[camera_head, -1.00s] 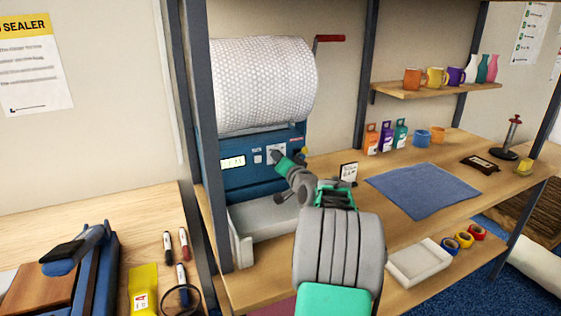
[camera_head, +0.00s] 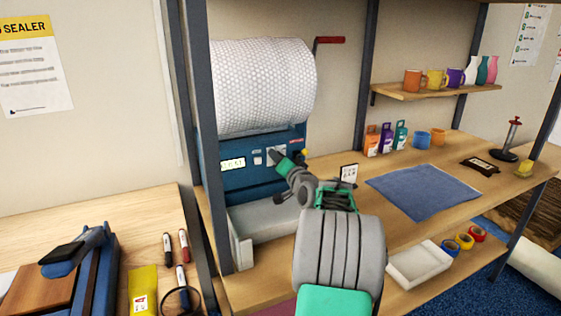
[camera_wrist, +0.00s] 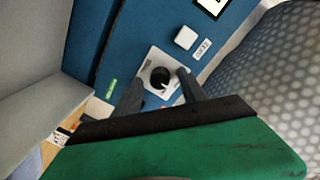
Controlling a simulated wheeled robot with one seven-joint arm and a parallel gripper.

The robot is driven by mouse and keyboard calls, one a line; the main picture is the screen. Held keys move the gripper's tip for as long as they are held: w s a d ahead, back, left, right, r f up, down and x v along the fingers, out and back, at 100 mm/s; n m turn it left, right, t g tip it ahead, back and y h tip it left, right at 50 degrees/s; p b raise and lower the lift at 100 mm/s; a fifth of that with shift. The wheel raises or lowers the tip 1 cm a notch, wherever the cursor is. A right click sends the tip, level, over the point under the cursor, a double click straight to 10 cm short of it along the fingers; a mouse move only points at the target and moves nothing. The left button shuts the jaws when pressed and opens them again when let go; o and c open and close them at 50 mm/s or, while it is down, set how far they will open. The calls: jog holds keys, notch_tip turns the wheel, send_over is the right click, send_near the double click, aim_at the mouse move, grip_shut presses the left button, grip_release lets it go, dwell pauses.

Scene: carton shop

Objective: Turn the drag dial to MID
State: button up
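The drag dial (camera_wrist: 160,77) is a round black knob on a white plate (camera_wrist: 151,89) on the blue machine panel. My gripper (camera_wrist: 160,74) points at the panel, with one dark finger on each side of the knob and a gap between them. I cannot tell whether either finger touches the knob. In the head view, the dial's white plate (camera_head: 276,152) is partly hidden behind my gripper (camera_head: 279,158). The pointer and the marks around the dial are too small to read.
A white button (camera_wrist: 186,38) and a lit display (camera_head: 233,163) are beside the dial. A bubble-wrap roll (camera_head: 262,84) with a red-handled crank (camera_head: 330,40) sits above. A white tray (camera_head: 240,250) stands below the panel. A blue mat (camera_head: 424,191) lies to the right.

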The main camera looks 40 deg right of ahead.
jog(key=b+v, duration=0.1)
jog(key=v, duration=0.7)
jog(key=shift+a+f, duration=0.1)
